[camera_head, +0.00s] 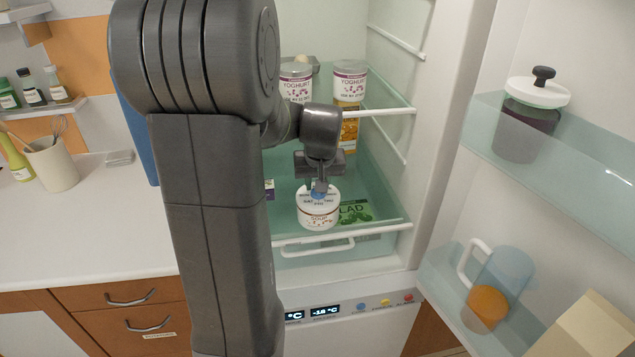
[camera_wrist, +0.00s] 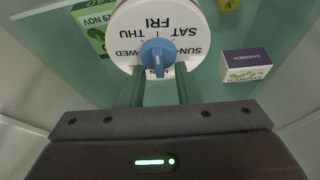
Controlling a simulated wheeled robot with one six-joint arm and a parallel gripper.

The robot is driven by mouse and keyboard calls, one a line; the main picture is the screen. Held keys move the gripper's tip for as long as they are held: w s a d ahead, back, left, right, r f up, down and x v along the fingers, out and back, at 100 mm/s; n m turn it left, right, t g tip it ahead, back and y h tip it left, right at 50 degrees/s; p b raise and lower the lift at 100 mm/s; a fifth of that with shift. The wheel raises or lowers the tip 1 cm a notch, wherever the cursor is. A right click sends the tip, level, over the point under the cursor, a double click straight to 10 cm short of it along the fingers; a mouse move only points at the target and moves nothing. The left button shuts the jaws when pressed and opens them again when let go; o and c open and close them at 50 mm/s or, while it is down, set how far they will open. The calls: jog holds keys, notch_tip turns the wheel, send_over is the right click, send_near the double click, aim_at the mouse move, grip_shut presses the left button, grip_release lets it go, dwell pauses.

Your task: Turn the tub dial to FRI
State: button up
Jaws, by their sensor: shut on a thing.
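The white tub (camera_head: 318,218) stands on the lower glass shelf of the open fridge, with day names around its lid. In the wrist view the tub's lid (camera_wrist: 124,22) shows upside-down labels, with FRI at the top, THU and SAT beside it, and WED and SUN lower. The blue dial (camera_wrist: 158,55) sits at the lid's centre, its bar roughly in line with FRI; I cannot tell which end is the pointer. My gripper (camera_head: 320,187) reaches down from above. In the wrist view my gripper (camera_wrist: 160,72) is shut on the dial, a finger at each side.
A green salad pack (camera_head: 355,211) lies right of the tub. A sandwich box (camera_wrist: 247,66) is nearby in the wrist view. Yoghurt tubs (camera_head: 349,82) stand on the shelf above. The open door holds a lidded jar (camera_head: 530,125) and a jug (camera_head: 498,280).

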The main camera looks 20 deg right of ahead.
jog(key=shift+m, duration=0.4)
jog(key=o, duration=1)
jog(key=shift+c, duration=0.2)
jog(key=v, duration=1.4)
jog(key=shift+a+b, duration=0.25)
jog(key=shift+b, duration=0.05)
jog(key=shift+f, duration=0.15)
jog(key=x, duration=1.3)
jog(key=shift+w+d+f, duration=0.15)
jog(key=shift+d+f, duration=0.15)
jog(key=shift+f, duration=0.05)
jog(key=shift+p, duration=0.3)
